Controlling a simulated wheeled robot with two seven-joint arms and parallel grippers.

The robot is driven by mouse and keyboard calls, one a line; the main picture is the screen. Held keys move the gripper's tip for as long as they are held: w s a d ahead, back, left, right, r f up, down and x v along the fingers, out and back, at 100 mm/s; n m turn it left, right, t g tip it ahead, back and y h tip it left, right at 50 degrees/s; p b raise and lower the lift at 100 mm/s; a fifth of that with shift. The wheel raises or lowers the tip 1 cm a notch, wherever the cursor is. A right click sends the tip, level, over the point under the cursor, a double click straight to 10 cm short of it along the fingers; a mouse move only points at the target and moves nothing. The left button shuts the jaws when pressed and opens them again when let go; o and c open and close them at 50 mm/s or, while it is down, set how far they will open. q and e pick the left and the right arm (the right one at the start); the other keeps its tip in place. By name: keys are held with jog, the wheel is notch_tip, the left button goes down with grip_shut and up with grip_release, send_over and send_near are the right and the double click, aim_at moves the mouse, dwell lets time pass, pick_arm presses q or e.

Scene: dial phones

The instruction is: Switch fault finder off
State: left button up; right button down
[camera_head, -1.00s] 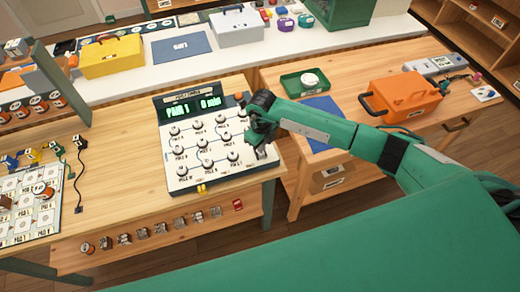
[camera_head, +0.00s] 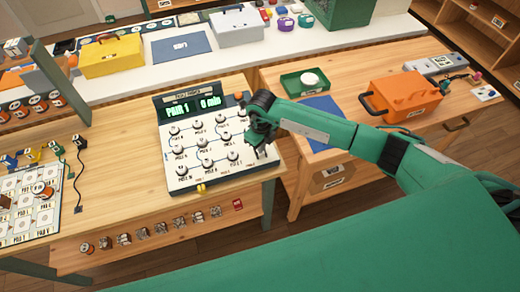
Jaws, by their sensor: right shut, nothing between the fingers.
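The fault finder (camera_head: 178,182) is a white panel with rows of round knobs joined by lines. It sits at the right end of the wooden bench. Its dark display (camera_head: 190,105) is lit green and reads "PAIR 1" and "0 min". A small orange-red knob (camera_head: 238,97) is at the right end of the display. My right gripper (camera_head: 262,152) is over the right side of the panel, fingers pointing down, shut and empty. I cannot tell whether it touches the panel. My arm hides part of the panel's right edge. My left gripper is not in view.
A board with round spots (camera_head: 30,212) and a black lead (camera_head: 79,165) lie on the bench's left. Small parts hang along the bench front. A second table holds a green tray (camera_head: 290,88), a blue mat (camera_head: 318,108) and an orange toolbox (camera_head: 405,97). Bare wood lies left of the panel.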

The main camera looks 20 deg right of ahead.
jog(key=shift+s+f+b, duration=0.1)
jog(key=shift+f+b, duration=0.65)
jog(key=shift+f, duration=0.15)
jog(key=shift+r, duration=0.2)
jog(key=shift+r+p, duration=0.55)
jog(key=shift+r, duration=0.05)
jog(key=shift+r+p, duration=1.4)
jog(key=shift+r, duration=1.35)
